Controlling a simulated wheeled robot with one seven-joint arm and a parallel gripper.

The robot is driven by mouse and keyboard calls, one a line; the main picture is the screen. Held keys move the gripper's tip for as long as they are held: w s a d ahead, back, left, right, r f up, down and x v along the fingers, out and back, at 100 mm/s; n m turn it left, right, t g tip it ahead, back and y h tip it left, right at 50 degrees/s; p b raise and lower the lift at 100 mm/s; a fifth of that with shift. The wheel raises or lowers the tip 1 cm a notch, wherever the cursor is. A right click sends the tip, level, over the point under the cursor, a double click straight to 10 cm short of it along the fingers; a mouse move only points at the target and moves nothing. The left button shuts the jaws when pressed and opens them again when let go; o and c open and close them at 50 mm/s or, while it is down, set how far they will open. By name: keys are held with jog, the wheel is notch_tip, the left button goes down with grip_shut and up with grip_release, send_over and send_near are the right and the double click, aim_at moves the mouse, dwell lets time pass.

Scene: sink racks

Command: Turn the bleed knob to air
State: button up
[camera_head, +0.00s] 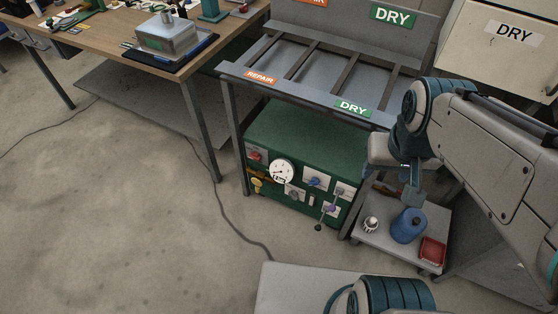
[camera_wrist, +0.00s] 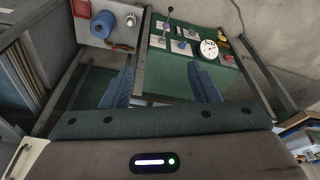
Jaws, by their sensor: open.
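A green cabinet (camera_head: 300,139) stands under the rack table, with a control panel on its front. The panel carries a white dial gauge (camera_head: 281,171), a red knob (camera_head: 254,155), a yellow part (camera_head: 256,183), a blue knob (camera_head: 314,181) and a lever (camera_head: 329,209). Labels are too small to read, so I cannot tell which knob is the bleed knob. In the wrist view the gauge (camera_wrist: 208,48), lever (camera_wrist: 169,12) and several small knobs show beyond the fingers. My gripper (camera_wrist: 162,84) is open and empty, apart from the panel. In the head view my gripper (camera_head: 411,192) is right of the cabinet.
A low shelf (camera_head: 385,238) right of the cabinet holds a blue can (camera_head: 408,226), a red tray (camera_head: 432,250) and a small metal part (camera_head: 371,224). Rack table legs (camera_head: 236,139) flank the cabinet. A cable (camera_head: 225,210) lies on the floor, otherwise clear before the panel.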

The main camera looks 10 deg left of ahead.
jog(key=w+f+n+g+h+b, duration=0.25)
jog(key=w+f+n+b, duration=0.2)
jog(key=f, duration=0.55)
jog(key=w+f+n+g+h+b, duration=0.1)
jog(key=w+f+n+h+b, duration=0.35)
jog(key=f, duration=0.45)
jog(key=n+t+y+b, duration=0.1)
jog(key=n+t+b, duration=1.7)
jog(key=n+b, duration=1.05)
send_near(292, 197)
jog(key=shift+w+d+n, duration=0.5)
jog(key=shift+w+n, duration=0.05)
jog(key=shift+w, duration=0.85)
jog(key=shift+w+d+n, duration=0.55)
jog(key=shift+w, duration=0.9)
jog(key=shift+w+d+n, duration=0.5)
jog(key=shift+w+n, duration=0.05)
jog(key=shift+w, duration=0.85)
jog(key=c, duration=1)
